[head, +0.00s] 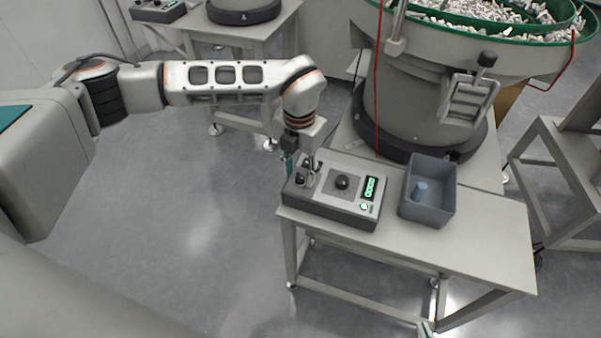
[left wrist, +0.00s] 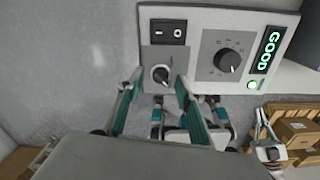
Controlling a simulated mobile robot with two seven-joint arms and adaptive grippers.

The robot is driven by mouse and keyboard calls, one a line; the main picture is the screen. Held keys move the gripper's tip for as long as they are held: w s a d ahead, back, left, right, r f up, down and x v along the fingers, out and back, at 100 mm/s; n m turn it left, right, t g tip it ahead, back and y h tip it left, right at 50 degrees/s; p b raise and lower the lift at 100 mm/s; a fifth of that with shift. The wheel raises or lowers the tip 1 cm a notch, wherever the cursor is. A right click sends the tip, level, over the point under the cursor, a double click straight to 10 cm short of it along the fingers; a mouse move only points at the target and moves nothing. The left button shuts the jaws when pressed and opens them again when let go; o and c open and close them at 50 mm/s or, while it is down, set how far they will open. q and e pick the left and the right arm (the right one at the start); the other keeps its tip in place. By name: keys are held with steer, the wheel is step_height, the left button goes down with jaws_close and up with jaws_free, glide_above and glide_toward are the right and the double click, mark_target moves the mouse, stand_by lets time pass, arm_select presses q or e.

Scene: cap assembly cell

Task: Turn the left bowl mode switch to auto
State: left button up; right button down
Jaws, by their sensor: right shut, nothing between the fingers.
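The control box (head: 330,208) sits on the near left of the work table. In the left wrist view its face shows the small mode switch (left wrist: 160,73), a black knob with a pale pointer on a grey ring, below a black rocker switch (left wrist: 168,32). The pointer's setting is too small to read surely. My left gripper (left wrist: 158,88) is open, its teal-backed fingers on either side of the knob with gaps visible. In the head view my left gripper (head: 307,172) points down at the box's left end and partly hides the switches. My right gripper (head: 425,329) barely shows at the bottom edge, shut and empty.
Right of the mode switch are a larger dial (left wrist: 228,62), a display reading GOOD (left wrist: 270,52) and a lit green button (left wrist: 253,85). A grey bin (head: 428,205) with a blue cylinder stands beside the box. A large feeder bowl (head: 420,90) rises behind. The table's front right is clear.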

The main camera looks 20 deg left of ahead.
arm_select(q)
steer(key=shift+f, duration=0.45)
arm_select(e)
steer(key=shift+w+r, duration=0.2)
arm_select(q)
jaws_close()
steer(key=shift+r, duration=0.1)
arm_select(e)
steer(key=shift+w+r, duration=0.1)
